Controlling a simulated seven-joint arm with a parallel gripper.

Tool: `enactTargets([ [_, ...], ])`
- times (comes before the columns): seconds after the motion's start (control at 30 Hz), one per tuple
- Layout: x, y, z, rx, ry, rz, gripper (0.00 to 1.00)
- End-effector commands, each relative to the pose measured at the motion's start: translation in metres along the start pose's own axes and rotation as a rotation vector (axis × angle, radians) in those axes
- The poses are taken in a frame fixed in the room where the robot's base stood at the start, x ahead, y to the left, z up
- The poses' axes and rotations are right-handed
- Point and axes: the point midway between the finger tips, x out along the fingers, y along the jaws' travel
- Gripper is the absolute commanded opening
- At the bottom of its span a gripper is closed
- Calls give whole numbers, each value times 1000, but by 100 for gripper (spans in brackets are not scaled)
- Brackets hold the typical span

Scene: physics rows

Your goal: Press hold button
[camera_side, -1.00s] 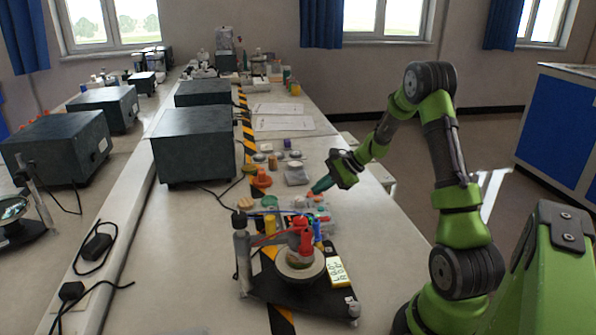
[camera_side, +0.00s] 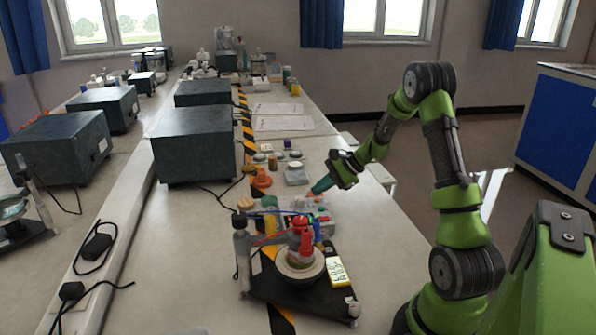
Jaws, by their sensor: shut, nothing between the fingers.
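My gripper (camera_side: 313,192) is at the end of the green arm, over the right side of the bench. Its teal fingers look shut and empty, and point down and left. Just below the fingertips is a small grey panel (camera_side: 322,214) with several small coloured knobs or buttons. The tip is close to the panel's far edge; I cannot tell whether it touches. The hold button cannot be told apart from the other buttons at this size.
A black stand (camera_side: 305,290) with a red and green piece on a round dish is in front of the panel, with wires and a grey post (camera_side: 242,255). Dark boxes (camera_side: 195,145) stand at left. The bench right of the stand is clear.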

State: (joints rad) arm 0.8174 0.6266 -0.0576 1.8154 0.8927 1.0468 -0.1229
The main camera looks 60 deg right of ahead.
Motion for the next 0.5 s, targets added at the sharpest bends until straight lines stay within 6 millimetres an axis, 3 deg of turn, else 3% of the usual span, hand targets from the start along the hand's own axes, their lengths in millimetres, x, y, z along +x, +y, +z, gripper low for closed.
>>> enactTargets([
  [0.5,5,4,-4,0,0,0,0],
])
